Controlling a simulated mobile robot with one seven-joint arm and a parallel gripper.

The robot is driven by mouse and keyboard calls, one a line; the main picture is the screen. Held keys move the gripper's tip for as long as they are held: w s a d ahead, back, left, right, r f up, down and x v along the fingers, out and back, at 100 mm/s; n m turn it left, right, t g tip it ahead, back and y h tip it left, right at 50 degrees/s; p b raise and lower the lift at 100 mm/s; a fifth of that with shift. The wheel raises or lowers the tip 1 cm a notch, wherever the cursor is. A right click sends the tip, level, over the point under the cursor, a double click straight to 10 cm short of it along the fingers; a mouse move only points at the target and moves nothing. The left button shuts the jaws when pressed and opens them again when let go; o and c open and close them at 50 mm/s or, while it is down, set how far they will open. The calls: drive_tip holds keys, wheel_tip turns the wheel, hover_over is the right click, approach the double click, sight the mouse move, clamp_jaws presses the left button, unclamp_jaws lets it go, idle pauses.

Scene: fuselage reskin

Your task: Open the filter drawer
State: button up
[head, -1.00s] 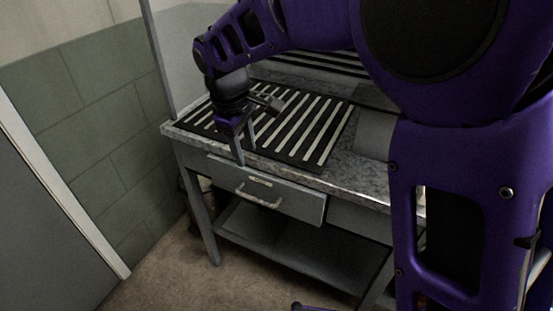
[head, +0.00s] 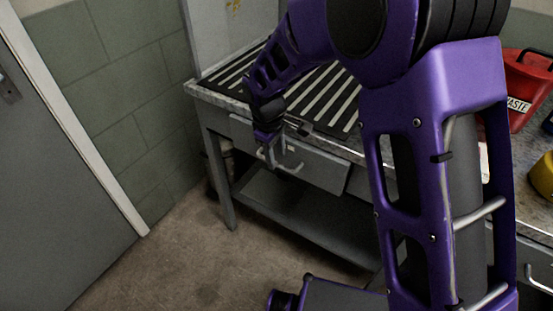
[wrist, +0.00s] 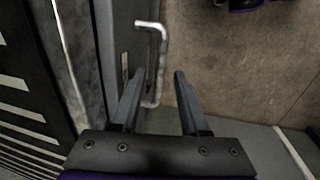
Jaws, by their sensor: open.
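The grey filter drawer (head: 325,170) is set under the metal bench top and looks closed. Its pale bar handle (head: 292,168) is partly hidden by my gripper in the head view. My gripper (head: 277,158) is in front of the drawer face, close to the handle. In the wrist view the handle (wrist: 160,62) stands off the drawer face (wrist: 122,50). The two fingers of my gripper (wrist: 157,88) are open, and the handle's near end shows in the gap between their tips. I cannot tell whether a finger touches it.
The slatted bench top (head: 335,95) lies above the drawer, and a lower shelf (head: 290,205) is below it. A red waste container (head: 527,90) and a yellow object (head: 542,173) are at the right. The floor (head: 190,255) in front is clear. A grey door (head: 50,170) is at the left.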

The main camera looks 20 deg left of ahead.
drive_tip(key=shift+w+f, duration=0.1)
drive_tip(key=shift+f, duration=0.6)
clamp_jaws()
idle(1.0)
